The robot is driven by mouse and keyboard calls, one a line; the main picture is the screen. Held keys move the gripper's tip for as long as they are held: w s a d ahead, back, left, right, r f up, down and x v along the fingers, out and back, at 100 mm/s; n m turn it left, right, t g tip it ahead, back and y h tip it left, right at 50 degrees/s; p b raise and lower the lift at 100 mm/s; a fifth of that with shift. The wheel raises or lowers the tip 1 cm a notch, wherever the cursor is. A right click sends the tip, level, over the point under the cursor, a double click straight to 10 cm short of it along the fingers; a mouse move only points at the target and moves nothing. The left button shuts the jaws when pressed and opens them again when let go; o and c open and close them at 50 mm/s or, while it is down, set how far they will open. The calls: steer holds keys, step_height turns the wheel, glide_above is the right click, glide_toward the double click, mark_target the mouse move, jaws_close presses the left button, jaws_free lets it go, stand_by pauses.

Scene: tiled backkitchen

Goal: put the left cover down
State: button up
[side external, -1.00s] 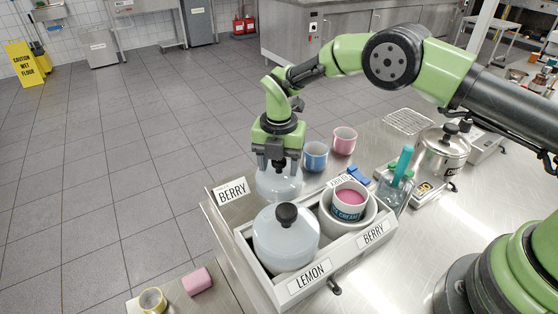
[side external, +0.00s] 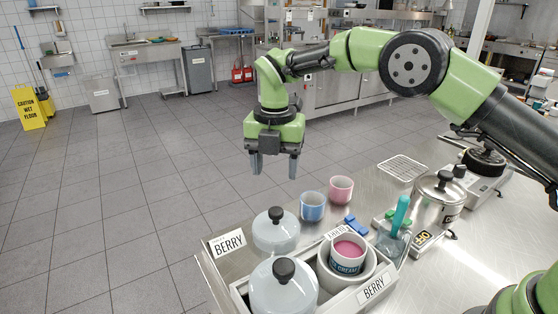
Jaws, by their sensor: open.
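One pale grey domed cover (side external: 276,232) with a black knob sits by the BERRY sign (side external: 229,243) at the back left of the counter. A second like cover (side external: 283,289) with a black knob sits in front of it, in the grey holder. My gripper (side external: 274,168) is open and empty, its fingers pointing down, well above the far cover and apart from it. The underside of the far cover is partly hidden by the near one.
A pink-filled ice cream tub (side external: 347,247) stands in a white bowl (side external: 330,271) on the right. Blue (side external: 312,207) and pink (side external: 341,190) cups stand behind. A glass jar with a teal-handled tool (side external: 400,216) and a lidded steel pot (side external: 437,198) stand further right.

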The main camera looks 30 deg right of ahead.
steer(key=shift+r, duration=0.35)
steer(key=s+d+r+m+t+y, duration=0.1)
steer(key=s+d+r+m+t, duration=0.15)
steer(key=s+r+m, duration=0.45)
steer(key=s+d+r+m+t+y, duration=0.1)
steer(key=s+d+r+m, duration=0.3)
steer(key=r+m, duration=0.45)
steer(key=s+d+m+t, duration=0.2)
steer(key=s+m+t, duration=0.1)
steer(key=s+m, duration=1.2)
steer(key=shift+s+d+f+m+t, duration=0.2)
steer(key=shift+s+m+t, duration=0.15)
steer(key=shift+s, duration=0.5)
